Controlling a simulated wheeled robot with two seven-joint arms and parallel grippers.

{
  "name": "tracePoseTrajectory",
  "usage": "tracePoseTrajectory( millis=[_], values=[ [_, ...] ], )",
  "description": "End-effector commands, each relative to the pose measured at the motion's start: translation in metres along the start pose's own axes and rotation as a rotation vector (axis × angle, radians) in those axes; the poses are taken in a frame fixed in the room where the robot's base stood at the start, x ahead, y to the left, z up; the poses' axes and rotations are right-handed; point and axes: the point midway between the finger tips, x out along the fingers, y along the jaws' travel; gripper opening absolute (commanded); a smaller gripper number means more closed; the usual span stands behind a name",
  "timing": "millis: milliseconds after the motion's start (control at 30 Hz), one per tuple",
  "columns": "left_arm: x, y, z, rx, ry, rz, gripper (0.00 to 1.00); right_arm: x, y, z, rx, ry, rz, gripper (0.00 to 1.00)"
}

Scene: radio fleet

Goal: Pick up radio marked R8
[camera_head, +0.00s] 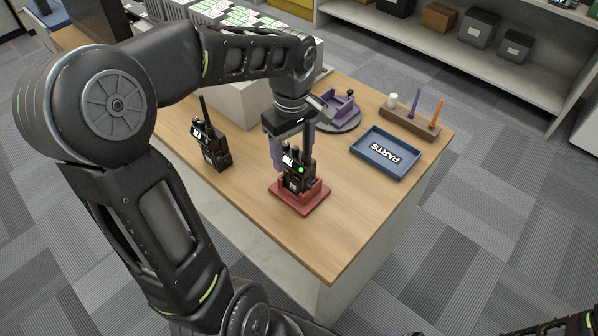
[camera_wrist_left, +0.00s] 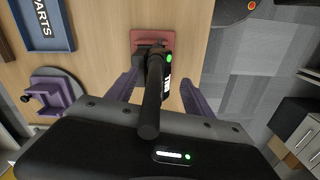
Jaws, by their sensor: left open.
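A black radio (camera_head: 297,178) with a green light stands upright in a red cradle (camera_head: 314,197) on the wooden table. Its marking is too small to read. In the left wrist view the radio (camera_wrist_left: 167,80) and its thick antenna point toward the camera, with the red cradle (camera_wrist_left: 150,38) beyond. My left gripper (camera_head: 292,160) reaches down over this radio with its purple fingers apart. In the wrist view these fingers (camera_wrist_left: 158,92) are on either side of the radio, with visible gaps. Another black radio (camera_head: 212,147) stands to the left; its marking is unclear.
A blue PARTS tray (camera_head: 364,167) lies right of the cradle. Behind are a purple fixture (camera_head: 338,107) on a round grey base and a wooden block (camera_head: 404,124) with coloured pegs. A pale box (camera_head: 240,106) stands behind the radios. The table's front corner is clear.

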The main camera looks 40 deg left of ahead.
Motion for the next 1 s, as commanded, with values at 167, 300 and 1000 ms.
tracePoseTrajectory(
  millis=[167,300,1000],
  values=[
    [-0.0002,0.0000,0.0000,0.000,0.000,0.000,0.54,0.0000,0.0000,0.0000,0.000,0.000,0.000,0.71],
    [-0.0002,0.0000,0.0000,0.000,0.000,0.000,0.42,0.0000,0.0000,0.0000,0.000,0.000,0.000,0.71],
    [-0.0002,0.0004,0.0002,0.001,0.000,0.001,0.00,0.0000,0.0000,0.0000,0.000,0.000,0.000,0.71]
  ],
)
